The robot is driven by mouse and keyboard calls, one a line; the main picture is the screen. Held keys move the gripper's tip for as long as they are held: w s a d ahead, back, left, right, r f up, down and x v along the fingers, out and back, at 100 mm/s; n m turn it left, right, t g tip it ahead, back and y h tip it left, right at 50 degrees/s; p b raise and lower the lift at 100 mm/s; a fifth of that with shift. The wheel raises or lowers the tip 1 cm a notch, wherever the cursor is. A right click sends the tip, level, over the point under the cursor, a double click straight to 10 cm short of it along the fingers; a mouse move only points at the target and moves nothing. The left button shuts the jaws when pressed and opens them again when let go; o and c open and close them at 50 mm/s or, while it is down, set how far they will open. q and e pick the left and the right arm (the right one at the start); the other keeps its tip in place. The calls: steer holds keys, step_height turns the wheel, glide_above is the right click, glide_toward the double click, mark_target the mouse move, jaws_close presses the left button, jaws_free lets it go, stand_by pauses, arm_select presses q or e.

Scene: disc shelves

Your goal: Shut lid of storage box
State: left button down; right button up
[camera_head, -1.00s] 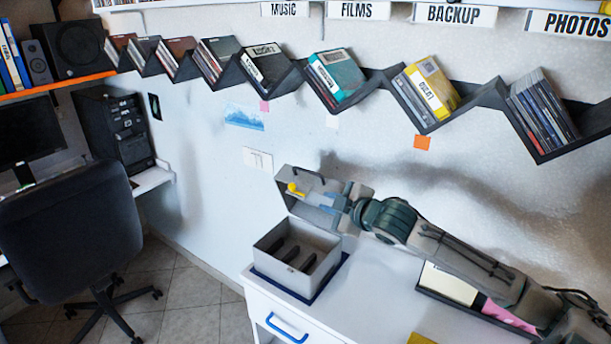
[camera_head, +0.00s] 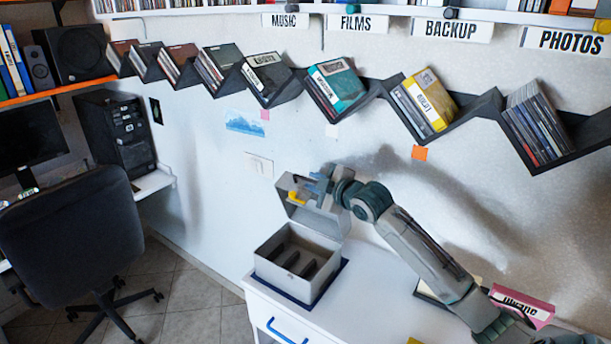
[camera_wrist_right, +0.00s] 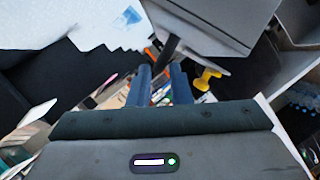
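The grey storage box (camera_head: 287,278) stands on a dark blue mat (camera_head: 325,288) on a white cabinet, with several dark dividers inside. Its lid (camera_head: 325,218) is raised, tilted up at the back of the box, and shows in the wrist view too (camera_wrist_right: 215,20). A yellow latch (camera_head: 297,197) sits on the lid, also in the wrist view (camera_wrist_right: 207,78). My right gripper (camera_head: 313,187) is at the upper part of the lid. In the wrist view its blue fingers (camera_wrist_right: 160,82) are apart, with a dark bar just beyond them. Contact is unclear. My left gripper is not in view.
The white cabinet (camera_head: 350,310) has a blue handle. A pink box (camera_head: 522,306) lies near my right forearm. A zigzag disc shelf (camera_head: 375,95) runs along the wall above. A dark chair (camera_head: 70,225) stands at the left.

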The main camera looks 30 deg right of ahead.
mark_target(308, 180)
steer(key=shift+p+x, duration=0.55)
steer(key=shift+x, duration=1.55)
jaws_close()
